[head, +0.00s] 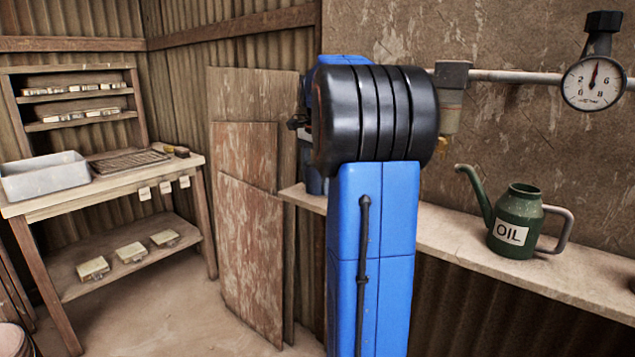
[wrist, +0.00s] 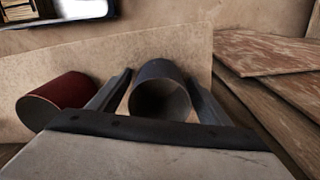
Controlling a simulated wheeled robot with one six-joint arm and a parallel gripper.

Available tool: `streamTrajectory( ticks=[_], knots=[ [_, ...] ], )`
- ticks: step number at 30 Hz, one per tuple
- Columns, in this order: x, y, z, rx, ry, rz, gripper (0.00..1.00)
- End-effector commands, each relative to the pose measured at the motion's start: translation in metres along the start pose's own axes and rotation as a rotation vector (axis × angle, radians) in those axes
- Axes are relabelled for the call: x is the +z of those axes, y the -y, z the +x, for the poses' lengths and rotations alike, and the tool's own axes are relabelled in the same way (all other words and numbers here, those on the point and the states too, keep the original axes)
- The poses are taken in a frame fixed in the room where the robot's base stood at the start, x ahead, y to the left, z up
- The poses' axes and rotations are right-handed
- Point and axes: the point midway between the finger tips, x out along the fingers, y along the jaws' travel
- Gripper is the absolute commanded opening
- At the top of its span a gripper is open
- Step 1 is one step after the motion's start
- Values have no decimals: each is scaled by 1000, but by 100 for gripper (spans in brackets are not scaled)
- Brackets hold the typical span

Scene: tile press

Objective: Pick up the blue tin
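The blue tin (wrist: 160,72) looks dark blue-grey in the wrist view, with its round, hollow-looking end facing the camera. It lies between the two fingers of my gripper (wrist: 161,82). The fingers are apart, one on each side of the tin. A light gap shows between the left finger and the tin; the right finger is very close to it, and I cannot tell whether it touches. In the head view my own blue arm hides the gripper, and only a bluish sliver (head: 316,181), perhaps the tin, shows on the shelf beside the arm.
A dark red tin (wrist: 60,97) stands left of the gripper. The wall shelf (head: 450,232) holds a green oil can (head: 518,220) at right, below a pipe with a gauge (head: 593,83). Boards (head: 247,235) lean left of my arm. A workbench (head: 110,190) with a grey tub (head: 45,178) stands farther left.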

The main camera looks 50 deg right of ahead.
Motion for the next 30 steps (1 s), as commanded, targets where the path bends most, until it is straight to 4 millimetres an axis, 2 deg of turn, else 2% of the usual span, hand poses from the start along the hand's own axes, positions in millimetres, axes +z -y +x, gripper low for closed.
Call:
streamTrajectory(
  ticks=[1, 4, 5, 17, 30],
  knots=[
    [0, 0, 0, 0, 0, 0, 59],
    [0, 0, 0, 0, 0, 0, 35],
    [0, 0, 0, 0, 0, 0, 31],
    [3, -1, -7, -1, -1, -1, 31],
    [4, 0, -60, -2, -1, 0, 31]
  ],
)
